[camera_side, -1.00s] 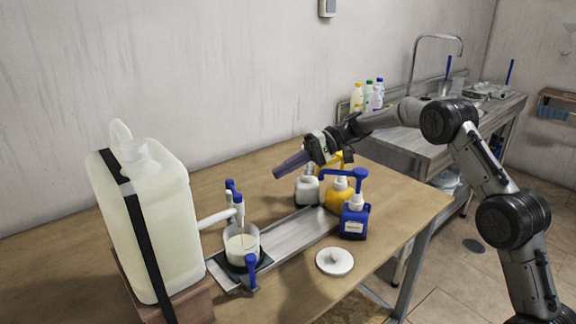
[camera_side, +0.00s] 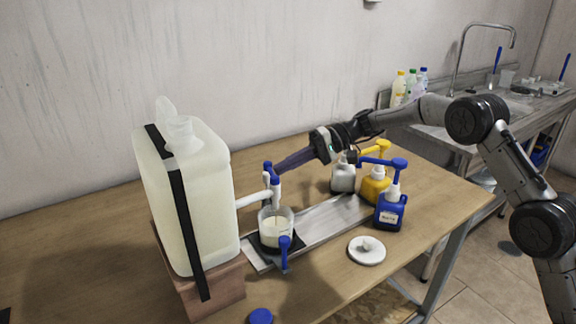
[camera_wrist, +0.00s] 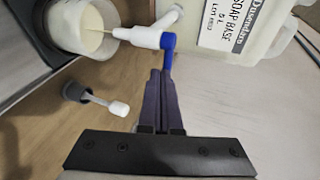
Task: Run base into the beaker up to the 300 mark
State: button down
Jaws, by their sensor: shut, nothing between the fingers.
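The beaker (camera_side: 287,225) is clear, with a blue handle, and stands upright under the tap, part filled with cream base. It also shows in the wrist view (camera_wrist: 62,28), where a thin pale stream runs from the spout into it. Its level marks are too small to read. The white tap (camera_side: 252,198) comes from the big container of soap base (camera_side: 205,215). The tap's blue lever (camera_wrist: 168,44) shows in the wrist view. My gripper (camera_side: 279,168) is shut and empty, its fingertips (camera_wrist: 163,72) at the lever's end; I cannot tell whether they touch.
Several pump bottles, including a yellow one (camera_side: 374,187) and a blue one (camera_side: 390,212), stand right of the beaker. A white lid (camera_side: 367,252) and a blue cap (camera_side: 261,316) lie on the table. A metal strip (camera_side: 325,222) runs between beaker and bottles.

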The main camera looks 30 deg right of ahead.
jog(key=shift+w+a+r, duration=0.1)
jog(key=shift+w+a, duration=0.2)
jog(key=shift+a, duration=0.25)
jog(key=shift+w+a, duration=0.3)
jog(key=shift+a, duration=0.2)
jog(key=shift+s+d, duration=0.1)
jog(key=shift+s+d, duration=0.4)
jog(key=shift+s, duration=0.25)
